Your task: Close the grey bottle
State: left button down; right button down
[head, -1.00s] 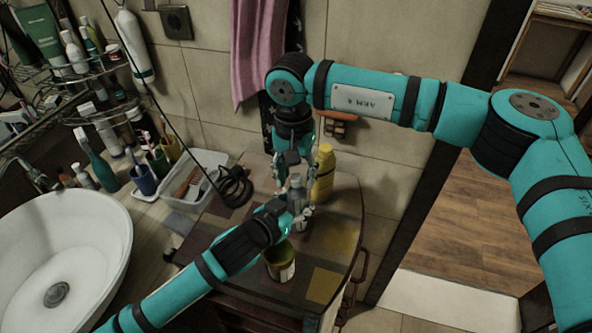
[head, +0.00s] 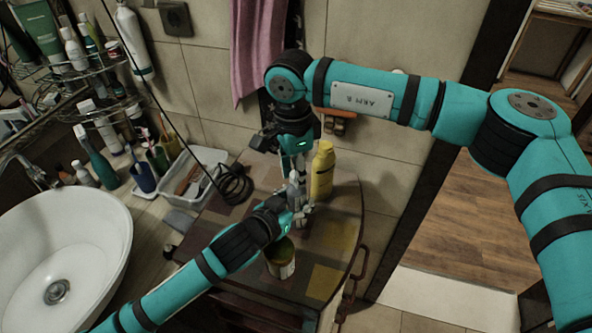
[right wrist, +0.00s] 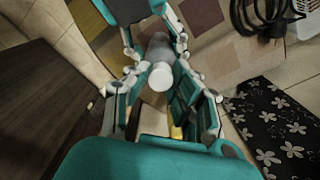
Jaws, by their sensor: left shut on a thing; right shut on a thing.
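The grey bottle (head: 294,190) stands upright above the cabinet top in the head view, mostly hidden by both grippers. My left gripper (head: 298,212) comes in from the lower left and is shut around its body. My right gripper (head: 297,172) points down from above and is shut at the bottle's top. In the right wrist view the grey bottle (right wrist: 159,47) shows end-on, with a round white cap (right wrist: 161,77) at its near end, between the fingers of my right gripper (right wrist: 160,85). I cannot tell how tightly the cap sits.
A yellow bottle (head: 322,172) stands close behind, to the right of the grippers. An open tin (head: 280,259) stands in front, just below my left gripper. A white basket (head: 205,163), black cable coil (head: 234,184) and sink (head: 70,240) are at left. The cabinet's right side (head: 335,235) is free.

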jog(key=m, duration=2.2)
jog(key=c, duration=1.1)
grip_release()
jog(key=shift+c, duration=0.2)
jog(key=shift+a+r, duration=0.1)
jog(key=shift+r, duration=2.1)
